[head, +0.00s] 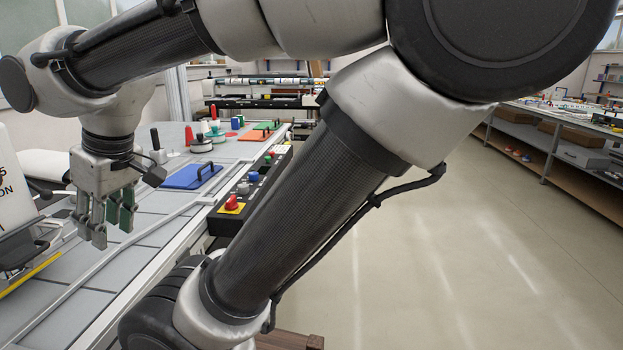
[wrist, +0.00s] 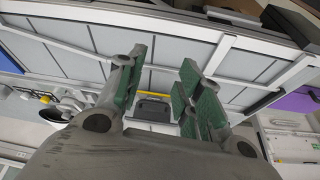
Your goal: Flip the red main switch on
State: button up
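A red knob on a yellow plate (head: 231,203), which looks like the red main switch, sits at the near end of a dark control strip along the bench's right edge in the head view. I cannot tell its on or off position. My gripper (head: 106,225) hangs fingers down over the grey bench, well left of the knob and apart from it. In the wrist view my gripper (wrist: 163,72) has its green-padded fingers spread, with nothing between them. I cannot make out the red knob in the wrist view.
The strip also carries a blue button (head: 254,176) and a pale knob (head: 243,188). A blue plate with a black handle (head: 192,176) lies left of it. Farther back stand an orange plate (head: 253,135) and upright handles. A white sign stands at far left. The floor at right is clear.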

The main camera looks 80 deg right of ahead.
aim_at(231, 204)
jog(key=i+l+z, duration=0.1)
jog(key=z, duration=1.9)
